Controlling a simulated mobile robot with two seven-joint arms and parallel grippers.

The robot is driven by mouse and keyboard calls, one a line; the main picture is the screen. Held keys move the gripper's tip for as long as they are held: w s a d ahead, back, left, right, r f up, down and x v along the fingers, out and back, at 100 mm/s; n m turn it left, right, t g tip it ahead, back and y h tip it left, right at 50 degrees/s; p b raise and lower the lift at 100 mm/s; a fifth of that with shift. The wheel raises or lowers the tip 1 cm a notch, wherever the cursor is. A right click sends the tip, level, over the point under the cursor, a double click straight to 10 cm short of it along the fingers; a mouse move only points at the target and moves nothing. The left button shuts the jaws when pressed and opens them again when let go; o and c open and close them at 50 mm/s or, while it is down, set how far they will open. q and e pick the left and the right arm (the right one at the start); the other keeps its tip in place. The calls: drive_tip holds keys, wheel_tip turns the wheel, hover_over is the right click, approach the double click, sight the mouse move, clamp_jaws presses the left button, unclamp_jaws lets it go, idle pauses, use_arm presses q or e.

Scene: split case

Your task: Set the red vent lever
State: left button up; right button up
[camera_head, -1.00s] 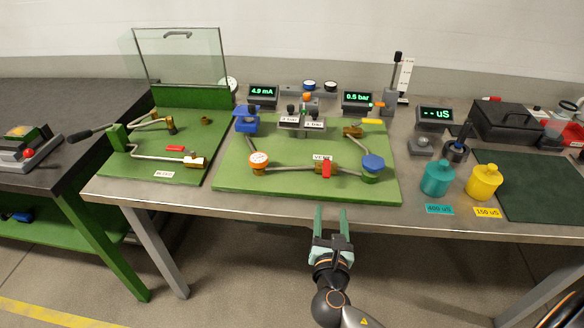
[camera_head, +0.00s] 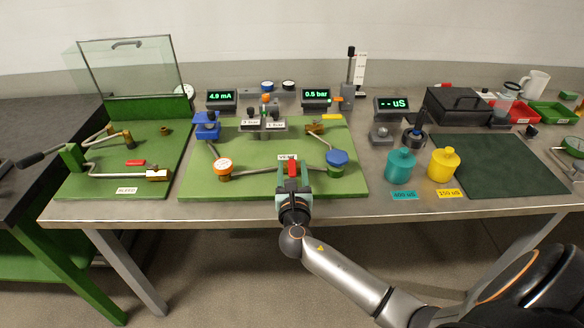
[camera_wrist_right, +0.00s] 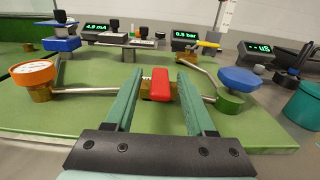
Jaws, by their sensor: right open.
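The red vent lever (camera_head: 292,167) sits on a brass valve in the pipe at the front of the middle green board (camera_head: 240,186), beside a label that reads VENT in part. In the right wrist view the red lever (camera_wrist_right: 160,84) points toward me and shows between the two green fingers. My right gripper (camera_head: 293,183) is open, its fingertips on either side of the lever with a gap on both sides; it also shows in the right wrist view (camera_wrist_right: 158,88). I cannot tell whether a finger touches the lever. My left gripper is not in view.
An orange-topped gauge (camera_head: 223,167) stands left of the valve and a blue-capped part (camera_head: 337,158) stands right. Teal (camera_head: 401,167) and yellow (camera_head: 444,165) bottles stand further right. A second green board (camera_head: 100,183) with a glass screen is at left.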

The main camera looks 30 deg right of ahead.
drive_tip(key=shift+w+d, duration=0.1)
drive_tip(key=shift+w, duration=0.1)
clamp_jaws()
idle(0.4)
idle(1.0)
